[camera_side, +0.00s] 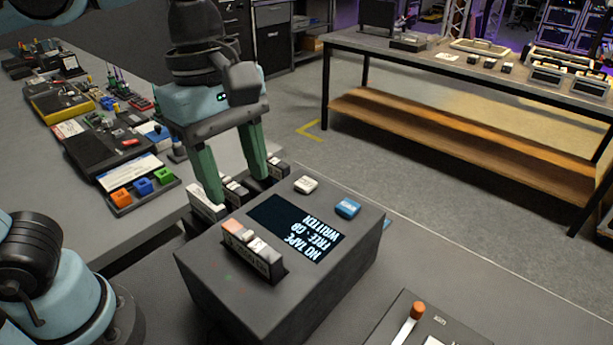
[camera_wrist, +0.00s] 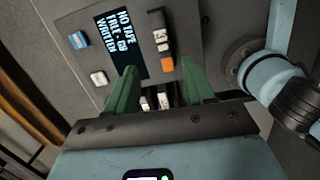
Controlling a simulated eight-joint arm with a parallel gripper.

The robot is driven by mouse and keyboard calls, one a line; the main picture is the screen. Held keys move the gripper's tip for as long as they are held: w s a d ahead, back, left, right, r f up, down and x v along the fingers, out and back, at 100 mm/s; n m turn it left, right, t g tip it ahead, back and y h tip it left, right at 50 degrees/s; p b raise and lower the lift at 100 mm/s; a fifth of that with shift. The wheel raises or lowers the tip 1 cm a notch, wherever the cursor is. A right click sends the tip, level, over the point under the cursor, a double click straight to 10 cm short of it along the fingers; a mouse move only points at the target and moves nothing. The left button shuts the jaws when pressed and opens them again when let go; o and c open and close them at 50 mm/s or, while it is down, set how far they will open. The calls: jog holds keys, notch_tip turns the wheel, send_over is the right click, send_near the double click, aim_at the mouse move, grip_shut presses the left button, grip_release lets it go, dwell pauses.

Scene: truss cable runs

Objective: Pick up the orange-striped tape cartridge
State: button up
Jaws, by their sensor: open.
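My gripper (camera_side: 238,188) is open, its green fingers pointing down behind the dark tape box. Several black-and-white cartridges (camera_side: 235,190) stand in a row there, around and between the fingers. In the wrist view, white-and-black cartridge ends (camera_wrist: 163,101) show between the fingertips of my gripper (camera_wrist: 160,85). I cannot make out an orange stripe on any of them; their faces are partly hidden by the fingers and the box. I cannot tell whether a finger touches one.
A tray with orange, blue and green blocks (camera_side: 143,186) lies left.

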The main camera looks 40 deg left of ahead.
aim_at(248, 234)
jog(key=shift+n, duration=0.4)
jog(key=f, duration=0.4)
jog(key=d+f, duration=0.1)
jog(key=f, duration=0.1)
jog(key=shift+s+d+f, duration=0.1)
jog(key=shift+s, duration=0.15)
jog(key=shift+w+f, duration=0.15)
jog(key=shift+f, duration=1.2)
jog(key=shift+w+f, duration=0.1)
jog(key=shift+f, duration=1.2)
jog(key=shift+c, duration=0.4)
grip_shut()
